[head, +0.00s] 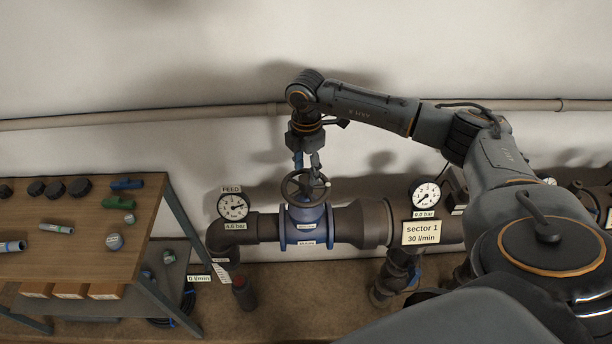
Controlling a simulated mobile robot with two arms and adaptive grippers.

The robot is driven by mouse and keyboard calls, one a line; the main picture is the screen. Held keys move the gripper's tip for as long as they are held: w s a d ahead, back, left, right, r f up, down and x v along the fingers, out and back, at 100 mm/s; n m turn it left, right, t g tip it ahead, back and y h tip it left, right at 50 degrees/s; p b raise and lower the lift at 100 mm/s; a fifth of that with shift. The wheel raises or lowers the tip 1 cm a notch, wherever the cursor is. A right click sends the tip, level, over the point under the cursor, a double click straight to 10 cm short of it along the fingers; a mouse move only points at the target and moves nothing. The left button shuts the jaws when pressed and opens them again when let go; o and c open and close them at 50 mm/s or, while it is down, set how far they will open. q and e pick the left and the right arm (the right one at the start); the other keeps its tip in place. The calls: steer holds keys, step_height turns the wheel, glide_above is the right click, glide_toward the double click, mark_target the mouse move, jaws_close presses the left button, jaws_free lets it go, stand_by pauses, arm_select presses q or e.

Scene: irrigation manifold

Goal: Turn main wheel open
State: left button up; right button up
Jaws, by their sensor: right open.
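The main wheel (305,187) is a dark spoked handwheel on top of the blue main valve (306,226), which sits in the thick dark pipe. My right gripper (307,166) points down from above at the wheel's far rim, with its fingers apart. It appears at or just above the rim; I cannot tell whether it touches. My left gripper is not in view. The FEED gauge (233,207) left of the valve is labelled 4.6 bar.
A wooden bench (75,228) with caps, pipe pieces and fittings stands at left. A sign (422,232) reads sector 1, 30 l/min. A thin pipe (150,117) runs along the wall behind. My right arm covers much of the right side.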

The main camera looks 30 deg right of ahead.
mark_target(306, 178)
steer(key=shift+a+f+p, duration=0.1)
steer(key=shift+f+p, duration=0.55)
steer(key=shift+f, duration=2.05)
steer(key=c, duration=0.9)
